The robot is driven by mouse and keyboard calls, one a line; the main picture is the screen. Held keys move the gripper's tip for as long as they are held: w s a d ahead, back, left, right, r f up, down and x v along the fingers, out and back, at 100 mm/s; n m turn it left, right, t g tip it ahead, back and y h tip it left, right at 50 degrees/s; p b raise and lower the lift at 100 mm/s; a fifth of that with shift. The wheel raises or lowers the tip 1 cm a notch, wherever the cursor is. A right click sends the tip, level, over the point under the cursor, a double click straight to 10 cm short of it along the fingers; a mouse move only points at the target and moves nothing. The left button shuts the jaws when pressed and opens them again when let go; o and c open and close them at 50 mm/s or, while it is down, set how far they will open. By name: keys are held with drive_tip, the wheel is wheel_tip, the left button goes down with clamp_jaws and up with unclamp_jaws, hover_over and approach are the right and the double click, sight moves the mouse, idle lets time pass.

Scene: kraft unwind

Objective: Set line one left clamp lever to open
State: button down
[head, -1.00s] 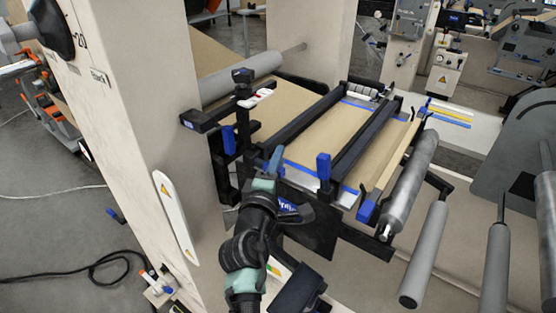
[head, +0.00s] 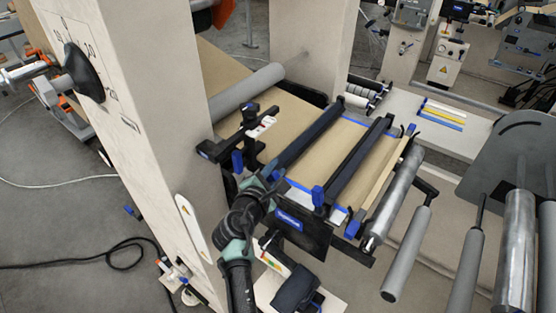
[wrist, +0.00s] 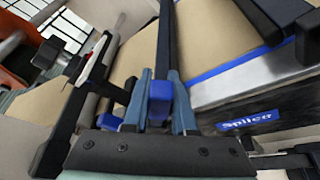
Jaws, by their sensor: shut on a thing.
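The splice table (head: 340,165) carries two dark clamp bars, the left clamp bar (head: 308,135) and the right clamp bar (head: 352,165). The left clamp's blue lever (wrist: 160,102) is at the near end of its bar, between the fingers of my gripper (wrist: 160,110) in the wrist view. My gripper (head: 273,182) is shut on this lever, and the arm covers part of it in the head view. The right clamp's blue lever (head: 318,197) stands upright at its bar's near end. The left lever's exact angle is hard to tell.
A black bracket with a white-and-red piece (head: 262,126) is just left of the table. A large beige column (head: 140,120) stands left of my arm. Grey rollers (head: 407,255) lie to the right. A dark plate with a blue label (head: 290,220) hangs below the table's front edge.

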drive_tip(key=n+p, duration=0.1)
drive_tip(key=a+r+n+g+h+p, duration=0.1)
drive_tip(key=shift+w+a+r+n+g, duration=0.1)
drive_tip(key=shift+w+r+n+g, duration=0.1)
drive_tip(key=shift+w+n+g, duration=0.15)
drive_tip(key=shift+w+a+r+n+g+h+p, duration=0.1)
drive_tip(key=shift+w+a+n+g+h+p, duration=0.2)
drive_tip(key=shift+n, duration=0.4)
drive_tip(key=shift+w+a+n+g+h+p, duration=0.2)
drive_tip(key=shift+a+n+h, duration=0.2)
drive_tip(key=shift+n, duration=0.25)
drive_tip(key=c, duration=0.7)
unclamp_jaws()
drive_tip(key=v, duration=1.3)
